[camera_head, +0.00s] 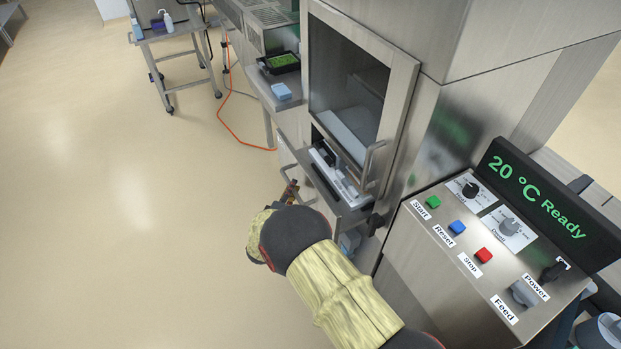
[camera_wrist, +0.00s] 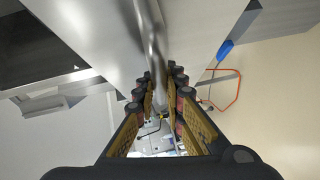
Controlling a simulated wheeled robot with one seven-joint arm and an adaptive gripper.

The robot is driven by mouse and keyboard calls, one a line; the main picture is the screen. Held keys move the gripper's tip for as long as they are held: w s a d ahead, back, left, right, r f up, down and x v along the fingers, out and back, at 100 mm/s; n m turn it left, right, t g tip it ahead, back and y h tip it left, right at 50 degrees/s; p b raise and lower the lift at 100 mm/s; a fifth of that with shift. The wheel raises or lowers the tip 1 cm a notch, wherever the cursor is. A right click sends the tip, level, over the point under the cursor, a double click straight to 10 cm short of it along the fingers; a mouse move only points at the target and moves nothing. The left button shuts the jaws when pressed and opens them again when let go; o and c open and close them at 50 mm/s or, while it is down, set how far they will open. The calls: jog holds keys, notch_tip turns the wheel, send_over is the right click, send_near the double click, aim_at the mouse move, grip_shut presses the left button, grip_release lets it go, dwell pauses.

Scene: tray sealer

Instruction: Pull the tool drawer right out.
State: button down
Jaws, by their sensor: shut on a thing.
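The tool drawer's pale metal front (camera_head: 300,165) shows low on the machine, below the glazed door, partly covered by my arm. My gripper (camera_head: 291,190) is at this front. In the wrist view, my gripper (camera_wrist: 162,85) is shut on the drawer's round metal bar handle (camera_wrist: 150,40), which runs between the two padded fingers. A grey metal panel (camera_wrist: 210,30) lies behind the bar. Small blue and white shapes and a thin black hooked shape show between the fingers, too small to name surely.
The glazed door (camera_head: 348,85) with its bar handle (camera_head: 374,165) is above the drawer. A control panel (camera_head: 490,240) stands at the right. An orange cable (camera_head: 232,125) lies on the floor. The floor (camera_head: 120,220) left of the machine is clear.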

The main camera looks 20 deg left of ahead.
jog(key=s+a+p, duration=0.1)
jog(key=s+a, duration=1.2)
jog(key=s, duration=0.2)
jog(key=shift+s, duration=0.35)
jog(key=shift+a+f, duration=0.1)
jog(key=shift+a, duration=0.05)
jog(key=c, duration=2)
grip_release()
jog(key=shift+s+a, duration=0.15)
jog(key=shift+o, duration=0.8)
jog(key=s+r, duration=0.1)
jog(key=s, duration=0.6)
jog(key=shift+d, duration=0.4)
jog(key=shift+s, duration=0.1)
